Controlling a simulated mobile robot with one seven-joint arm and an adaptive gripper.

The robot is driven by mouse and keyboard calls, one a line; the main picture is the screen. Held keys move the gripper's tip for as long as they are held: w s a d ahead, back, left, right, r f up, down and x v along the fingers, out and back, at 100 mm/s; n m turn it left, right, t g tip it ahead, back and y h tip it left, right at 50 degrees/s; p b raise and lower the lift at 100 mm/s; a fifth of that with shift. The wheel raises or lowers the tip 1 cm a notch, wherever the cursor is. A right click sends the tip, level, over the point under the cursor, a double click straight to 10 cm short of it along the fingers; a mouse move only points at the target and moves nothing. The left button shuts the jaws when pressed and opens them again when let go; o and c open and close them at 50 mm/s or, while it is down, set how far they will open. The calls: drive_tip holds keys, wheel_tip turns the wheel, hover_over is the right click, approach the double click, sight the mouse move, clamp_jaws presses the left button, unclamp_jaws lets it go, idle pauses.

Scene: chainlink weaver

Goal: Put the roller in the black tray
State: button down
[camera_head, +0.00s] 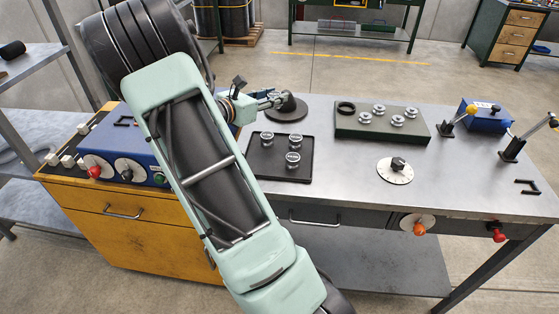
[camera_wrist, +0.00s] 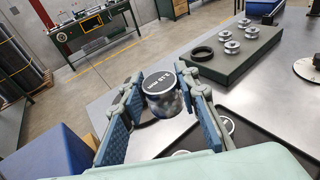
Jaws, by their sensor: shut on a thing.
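My gripper (camera_wrist: 160,85) is shut on a short cylinder (camera_wrist: 162,100), which I take to be the roller. It has a glossy silver side and a black top with white print, and stands upright between the fingertips. In the head view my gripper (camera_head: 280,99) is at a round dark disc (camera_head: 283,115) behind the black tray; whether the cylinder touches the disc I cannot tell. The black tray (camera_head: 262,170) lies in front of the gripper and holds three similar cylinders (camera_head: 293,160). In the wrist view the tray (camera_wrist: 268,148) is at the lower right, partly hidden by my arm.
A green block (camera_head: 350,131) with several metal spools and a black ring (camera_head: 346,107) stands right of the tray. A blue control box (camera_head: 135,150) is at the left. A dial (camera_head: 395,170) and levers (camera_head: 512,148) are at the right. Bare bench (camera_head: 345,180) lies right of the tray.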

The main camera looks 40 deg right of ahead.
drive_tip(key=shift+s+d+r, duration=0.1)
drive_tip(key=shift+s+d, duration=0.05)
drive_tip(key=shift+d, duration=0.25)
drive_tip(key=s+a+f+p, duration=0.1)
drive_tip(key=s+a+f, duration=0.35)
drive_tip(key=a, duration=0.25)
hover_over(267, 168)
drive_tip(key=w+d, duration=0.1)
wheel_tip(267, 168, down, 3)
drive_tip(key=shift+f, duration=0.2)
drive_tip(key=shift+s+a+f, duration=0.25)
drive_tip(key=shift+f, duration=0.2)
drive_tip(key=f, duration=0.3)
drive_tip(key=shift+s+a, duration=0.25)
drive_tip(key=shift+a, duration=0.05)
drive_tip(key=shift+f, duration=0.45)
drive_tip(key=shift+f, duration=0.2)
drive_tip(key=c, duration=1.5)
unclamp_jaws()
